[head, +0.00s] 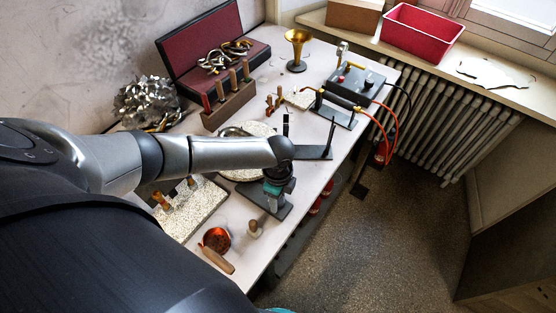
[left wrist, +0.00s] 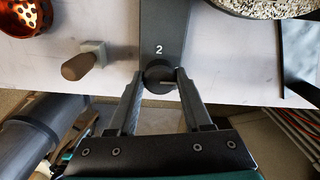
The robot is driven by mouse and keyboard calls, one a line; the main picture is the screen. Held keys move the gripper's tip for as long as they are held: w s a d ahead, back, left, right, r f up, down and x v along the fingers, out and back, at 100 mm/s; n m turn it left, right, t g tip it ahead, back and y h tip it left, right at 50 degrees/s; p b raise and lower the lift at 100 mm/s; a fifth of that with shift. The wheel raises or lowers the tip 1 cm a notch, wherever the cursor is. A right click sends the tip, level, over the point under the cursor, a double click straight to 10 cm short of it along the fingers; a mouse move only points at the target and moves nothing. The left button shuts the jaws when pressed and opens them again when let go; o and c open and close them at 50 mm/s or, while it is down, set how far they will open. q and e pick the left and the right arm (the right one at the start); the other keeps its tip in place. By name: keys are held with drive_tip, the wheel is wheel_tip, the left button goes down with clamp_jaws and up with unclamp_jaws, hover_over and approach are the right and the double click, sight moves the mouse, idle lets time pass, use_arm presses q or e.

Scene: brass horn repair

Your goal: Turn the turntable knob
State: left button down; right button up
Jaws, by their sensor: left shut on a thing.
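The turntable knob (left wrist: 160,79) is a small dark round knob on a dark plate (left wrist: 165,22) marked "2" in the left wrist view. My left gripper (left wrist: 160,76) is shut on it, with one finger on each side. In the head view my left gripper (head: 277,190) points down over the dark plate (head: 254,195) at the table's near right edge, and its wrist hides the knob. The round speckled turntable top (left wrist: 252,6) shows at the upper right of the left wrist view. In the head view my arm partly covers it. My right gripper is not in view.
A copper bowl (head: 217,239) and a small wooden-handled tool (head: 254,228) stand near the plate. A speckled board (head: 193,212) lies to the left. A dark stand (head: 315,152) is close behind the gripper. The floor right of the table is clear.

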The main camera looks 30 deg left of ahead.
use_arm(q)
drive_tip(key=shift+m, duration=0.3)
drive_tip(key=shift+c, duration=1.7)
unclamp_jaws()
drive_tip(key=shift+r, duration=0.1)
wheel_tip(320, 180, up, 15)
drive_tip(key=p, duration=0.1)
drive_tip(key=shift+p, duration=0.35)
